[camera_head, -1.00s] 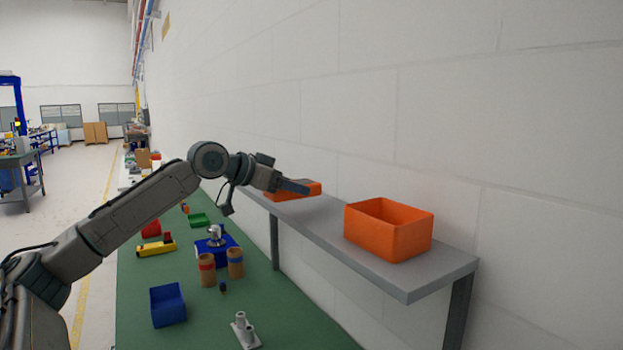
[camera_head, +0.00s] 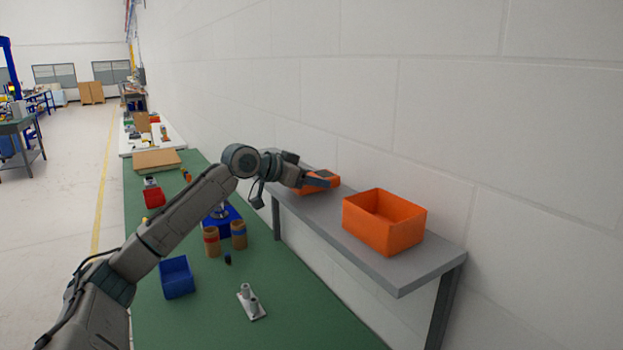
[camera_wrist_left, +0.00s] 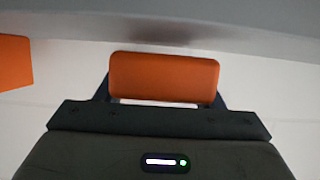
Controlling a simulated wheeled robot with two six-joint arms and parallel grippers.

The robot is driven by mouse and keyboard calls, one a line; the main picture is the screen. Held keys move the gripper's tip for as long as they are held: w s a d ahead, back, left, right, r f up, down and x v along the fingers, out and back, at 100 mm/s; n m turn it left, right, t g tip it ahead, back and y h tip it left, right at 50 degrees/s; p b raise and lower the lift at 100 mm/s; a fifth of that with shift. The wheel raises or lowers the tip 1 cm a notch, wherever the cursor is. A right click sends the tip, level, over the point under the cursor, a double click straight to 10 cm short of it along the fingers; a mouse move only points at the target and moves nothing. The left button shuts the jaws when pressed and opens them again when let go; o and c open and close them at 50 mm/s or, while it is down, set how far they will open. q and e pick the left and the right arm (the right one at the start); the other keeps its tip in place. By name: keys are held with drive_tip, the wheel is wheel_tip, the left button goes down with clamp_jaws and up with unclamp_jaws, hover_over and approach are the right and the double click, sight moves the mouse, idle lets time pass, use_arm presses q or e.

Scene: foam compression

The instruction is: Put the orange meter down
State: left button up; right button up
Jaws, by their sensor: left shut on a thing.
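The orange meter (camera_head: 311,190) is at the far end of the grey wall shelf (camera_head: 405,272), partly hidden by my left gripper (camera_head: 320,181). In the left wrist view, the meter (camera_wrist_left: 164,78) shows as a rounded orange block between the two dark fingers. My left gripper is shut on it. The meter is close to the shelf surface; I cannot tell whether it touches. My right gripper is not in view.
An orange bin (camera_head: 384,222) stands on the near part of the shelf, with bare shelf between it and the meter. Below is a green bench (camera_head: 215,315) with a blue bin (camera_head: 176,278), brown cylinders (camera_head: 212,242) and a metal fixture (camera_head: 251,303). The white wall is close behind.

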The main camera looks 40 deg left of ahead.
use_arm(q)
drive_tip(key=shift+f, duration=0.6)
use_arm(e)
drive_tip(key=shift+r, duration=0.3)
use_arm(q)
drive_tip(key=o, duration=0.7)
drive_tip(key=shift+f, duration=0.1)
drive_tip(key=shift+c, duration=0.2)
drive_tip(key=o, duration=0.4)
